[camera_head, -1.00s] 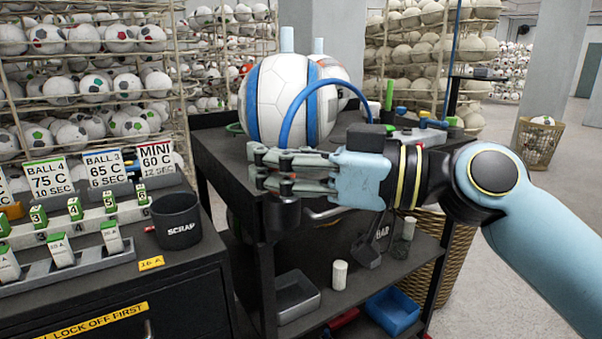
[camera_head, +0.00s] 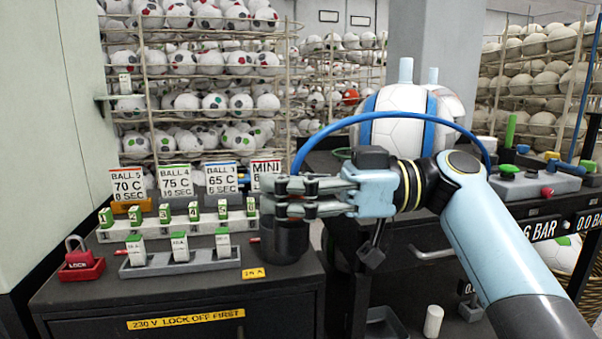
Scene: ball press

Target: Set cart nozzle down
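My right gripper (camera_head: 305,196) is shut on the end of the blue hose (camera_head: 392,114), where the cart nozzle is. The fingers largely hide the nozzle. The hose arcs from the fingertips up and over to the right, in front of the white and blue ball (camera_head: 400,130) on the dark cart. The gripper hangs in front of the left bench, by a black cup (camera_head: 285,245) near its right edge. Nozzle and cup are both dark and overlap here, so I cannot tell whether they touch. My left gripper is out of view.
The bench holds numbered green switches (camera_head: 163,212), a red padlock block (camera_head: 80,263) and temperature signs (camera_head: 176,181). The cart's right side carries a green and red control panel (camera_head: 535,180). Ball racks (camera_head: 200,75) stand behind.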

